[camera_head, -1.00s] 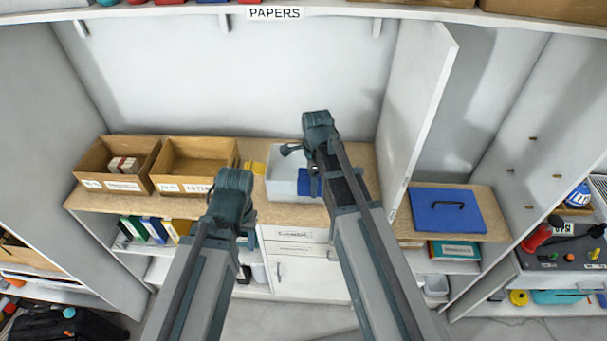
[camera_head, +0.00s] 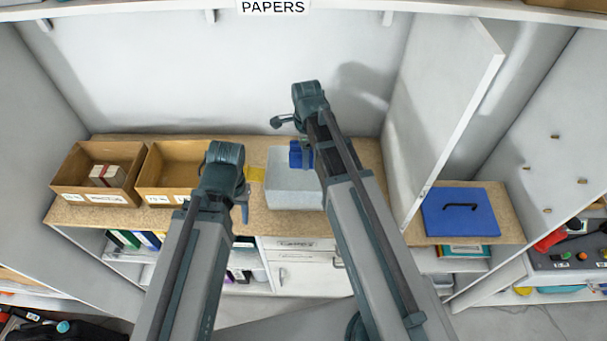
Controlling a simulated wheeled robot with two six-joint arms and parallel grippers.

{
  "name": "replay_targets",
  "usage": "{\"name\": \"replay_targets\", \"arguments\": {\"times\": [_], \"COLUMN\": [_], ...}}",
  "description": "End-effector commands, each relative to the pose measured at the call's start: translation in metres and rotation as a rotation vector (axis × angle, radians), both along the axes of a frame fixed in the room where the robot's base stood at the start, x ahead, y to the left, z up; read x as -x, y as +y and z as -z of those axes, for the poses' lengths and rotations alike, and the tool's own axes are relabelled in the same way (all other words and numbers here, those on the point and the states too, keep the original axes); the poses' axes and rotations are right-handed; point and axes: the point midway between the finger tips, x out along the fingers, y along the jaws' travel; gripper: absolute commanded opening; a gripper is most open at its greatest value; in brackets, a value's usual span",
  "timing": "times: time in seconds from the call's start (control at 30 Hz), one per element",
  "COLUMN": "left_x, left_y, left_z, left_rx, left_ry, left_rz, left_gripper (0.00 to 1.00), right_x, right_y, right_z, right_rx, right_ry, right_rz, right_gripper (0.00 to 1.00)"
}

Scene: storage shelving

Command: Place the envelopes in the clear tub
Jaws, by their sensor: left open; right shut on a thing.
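A pale, see-through tub (camera_head: 294,190) stands on the wooden counter in the middle. My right gripper (camera_head: 302,138) is over the back of the tub. It is shut on a small blue item (camera_head: 299,156), mostly hidden by my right arm. My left gripper (camera_head: 240,192) is open, left of the tub and over the counter's front part. A small yellow piece (camera_head: 256,173) shows between my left gripper and the tub; I cannot tell whether it is an envelope. No envelope can be made out clearly.
Two open cardboard boxes (camera_head: 68,188) stand on the counter at left; one holds a pale bundle (camera_head: 105,175). Counter (camera_head: 370,160) is bare behind my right arm.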

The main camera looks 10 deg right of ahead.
Motion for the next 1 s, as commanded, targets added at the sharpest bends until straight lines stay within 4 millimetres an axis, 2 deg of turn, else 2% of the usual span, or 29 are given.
{"name": "replay_targets", "arguments": {"times": [0.13,0.27,0.6,0.87,1.0], "left_x": [0.0,0.0,0.0,0.0,0.0], "left_y": [0.0,0.0,0.0,0.0,0.0], "left_z": [0.002,0.013,0.062,0.064,0.076], "left_rx": [0.0,0.0,-0.002,-0.002,-0.002], "left_ry": [0.0,0.0,0.001,0.001,0.001], "left_rz": [0.0,0.002,0.013,0.012,0.012], "left_gripper": [0.5,0.5,0.5,0.5,0.5], "right_x": [0.0,0.0,0.0,0.0,0.0], "right_y": [0.0,0.0,0.0,0.0,0.0], "right_z": [0.002,0.013,0.062,0.064,0.076], "right_rx": [0.0,0.0,0.0,0.0,0.0], "right_ry": [0.0,0.0,0.0,0.0,0.0], "right_rz": [0.0,0.0,0.0,0.0,0.0], "right_gripper": [0.02,0.02,0.02,0.02,0.02]}}
